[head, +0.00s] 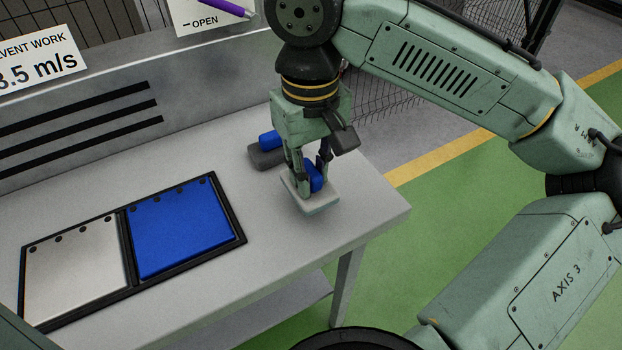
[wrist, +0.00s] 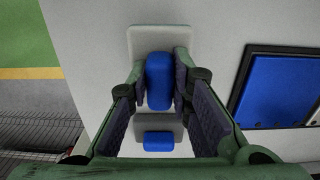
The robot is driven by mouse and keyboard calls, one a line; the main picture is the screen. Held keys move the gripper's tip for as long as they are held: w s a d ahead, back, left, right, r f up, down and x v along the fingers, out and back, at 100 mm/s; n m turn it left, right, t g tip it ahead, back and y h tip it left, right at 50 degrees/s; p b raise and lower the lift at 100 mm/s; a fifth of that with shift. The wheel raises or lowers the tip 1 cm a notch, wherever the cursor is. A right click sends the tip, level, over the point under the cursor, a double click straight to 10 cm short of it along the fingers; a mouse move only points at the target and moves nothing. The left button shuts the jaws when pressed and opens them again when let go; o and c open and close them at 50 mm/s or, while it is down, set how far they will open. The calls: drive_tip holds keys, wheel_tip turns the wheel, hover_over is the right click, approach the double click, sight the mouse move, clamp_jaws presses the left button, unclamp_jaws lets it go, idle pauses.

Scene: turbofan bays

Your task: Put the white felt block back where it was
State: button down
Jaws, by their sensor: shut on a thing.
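The white felt block (head: 318,205) is a pale flat slab with a blue grip on top. My gripper (head: 306,180) is shut on the blue grip, near the table's right end. In the wrist view the blue grip (wrist: 159,82) sits between the fingers of my gripper (wrist: 159,88), and the pale slab (wrist: 158,38) shows beyond them. I cannot tell whether the slab touches the table or hangs just above it. A grey block with a blue grip (head: 266,157) rests on the table behind the gripper; it also shows in the wrist view (wrist: 158,141).
A black frame (head: 122,235) on the table holds a bare silver panel (head: 78,268) on the left and a blue panel (head: 182,228) on the right. The grey tabletop (head: 265,245) is clear between frame and gripper. A slotted back wall (head: 200,95) stands behind.

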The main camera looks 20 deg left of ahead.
sight(311, 169)
drive_tip(key=shift+w+f, duration=0.15)
drive_tip(key=shift+f, duration=1.65)
drive_tip(key=shift+f, duration=0.1)
drive_tip(key=c, duration=1.5)
unclamp_jaws()
drive_tip(key=shift+o, duration=0.2)
wheel_tip(311, 169, up, 12)
drive_tip(key=shift+r, duration=0.15)
